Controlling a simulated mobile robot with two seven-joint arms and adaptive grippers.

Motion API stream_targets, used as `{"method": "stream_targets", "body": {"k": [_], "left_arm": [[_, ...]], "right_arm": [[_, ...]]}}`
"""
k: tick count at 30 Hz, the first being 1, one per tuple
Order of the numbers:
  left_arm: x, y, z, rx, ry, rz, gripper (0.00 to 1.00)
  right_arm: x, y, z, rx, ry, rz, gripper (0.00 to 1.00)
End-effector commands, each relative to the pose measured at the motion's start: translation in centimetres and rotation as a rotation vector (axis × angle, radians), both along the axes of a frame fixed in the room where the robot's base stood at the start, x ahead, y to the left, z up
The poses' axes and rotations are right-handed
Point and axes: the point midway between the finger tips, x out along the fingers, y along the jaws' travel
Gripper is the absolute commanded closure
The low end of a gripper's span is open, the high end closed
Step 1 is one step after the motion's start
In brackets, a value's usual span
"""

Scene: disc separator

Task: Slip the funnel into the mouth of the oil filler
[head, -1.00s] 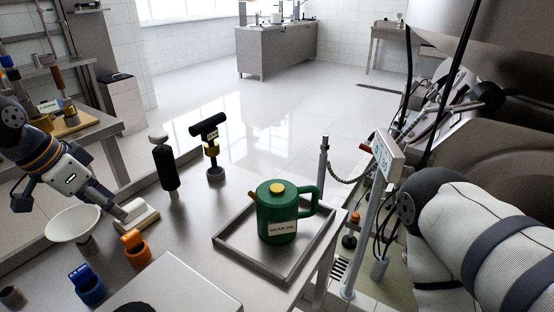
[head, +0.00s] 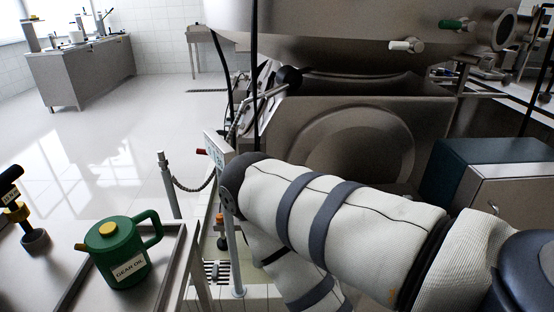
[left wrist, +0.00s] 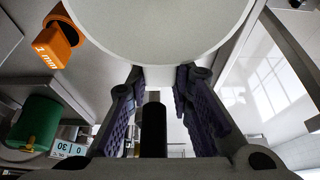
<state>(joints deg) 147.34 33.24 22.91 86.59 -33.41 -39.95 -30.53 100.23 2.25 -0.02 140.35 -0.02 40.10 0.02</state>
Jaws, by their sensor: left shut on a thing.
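In the left wrist view my left gripper (left wrist: 158,100) is shut on the white funnel (left wrist: 150,35). The funnel's wide round body fills the top of that view, and its narrow part sits between the purple-padded fingertips. Neither the funnel nor my left gripper shows in the head view now. My right arm crosses the front of the head view, but its gripper is not in view. I cannot make out the oil filler's mouth in either view.
A green oil can (head: 117,250) stands in a metal tray (head: 172,275) on the bench. The large steel machine (head: 350,130) is beyond my right arm. The left wrist view shows an orange "1 mm" piece (left wrist: 58,40), a green cylinder (left wrist: 35,125) and a black upright post (left wrist: 153,130).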

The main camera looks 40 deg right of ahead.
Motion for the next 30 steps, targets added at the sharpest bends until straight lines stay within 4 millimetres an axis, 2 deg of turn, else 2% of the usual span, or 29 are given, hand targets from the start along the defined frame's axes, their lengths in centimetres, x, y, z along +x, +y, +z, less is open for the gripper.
{"method": "stream_targets", "body": {"k": [19,30], "left_arm": [[-0.2,0.2,3.0,0.003,0.006,0.001,1.00],[-0.1,0.1,7.8,0.002,-0.006,0.001,1.00]], "right_arm": [[1.1,0.0,1.0,-0.001,-0.039,0.000,0.60],[2.4,0.0,2.3,0.000,-0.085,-0.001,0.60]]}}
